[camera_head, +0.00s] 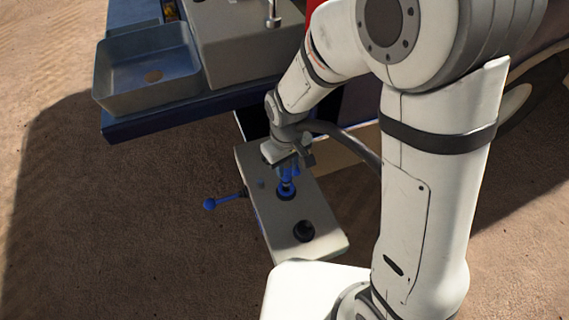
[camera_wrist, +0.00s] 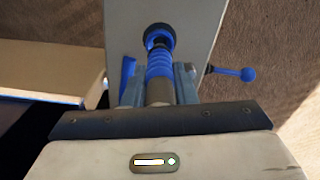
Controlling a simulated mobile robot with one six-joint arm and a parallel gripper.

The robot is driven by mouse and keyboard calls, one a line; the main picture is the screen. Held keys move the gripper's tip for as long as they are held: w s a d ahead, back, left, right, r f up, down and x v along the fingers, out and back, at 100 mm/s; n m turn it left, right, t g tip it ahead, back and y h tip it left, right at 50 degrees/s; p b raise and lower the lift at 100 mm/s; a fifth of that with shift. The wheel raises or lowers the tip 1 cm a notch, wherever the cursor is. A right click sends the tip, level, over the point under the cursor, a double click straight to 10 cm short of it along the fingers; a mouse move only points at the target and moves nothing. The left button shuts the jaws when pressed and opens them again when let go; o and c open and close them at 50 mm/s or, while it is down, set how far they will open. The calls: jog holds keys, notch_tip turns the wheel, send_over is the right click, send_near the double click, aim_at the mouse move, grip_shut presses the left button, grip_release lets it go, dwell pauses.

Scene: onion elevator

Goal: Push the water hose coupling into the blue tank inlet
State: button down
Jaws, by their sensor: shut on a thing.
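The blue ribbed coupling (camera_wrist: 160,66) is between the two fingers of my gripper (camera_wrist: 160,88) in the wrist view, and the fingers are shut on it. Its narrow dark tip points at the blue-ringed tank inlet (camera_wrist: 160,33) and appears to reach the ring. How deep it sits I cannot tell. In the head view, my gripper (camera_head: 287,166) is just above the inlet (camera_head: 286,192) on the pale grey tank (camera_head: 322,237). A bit of the blue coupling (camera_head: 287,178) shows below the fingers. A dark grey hose (camera_head: 345,134) curves away to the right.
A black cap (camera_head: 304,231) sits on the tank top nearer the camera. A blue-knobbed lever (camera_head: 210,203) sticks out from the tank's left side. A grey basin (camera_head: 148,66) and sink unit stand on a blue counter (camera_head: 175,108) behind. Sandy ground is open at left.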

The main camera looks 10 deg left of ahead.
jog(key=shift+f, duration=0.15)
jog(key=shift+f+b, duration=0.5)
jog(key=shift+f, duration=0.2)
dwell(0.5)
jog(key=shift+f+b, duration=0.45)
jog(key=shift+b, duration=0.05)
jog(key=shift+f, duration=0.15)
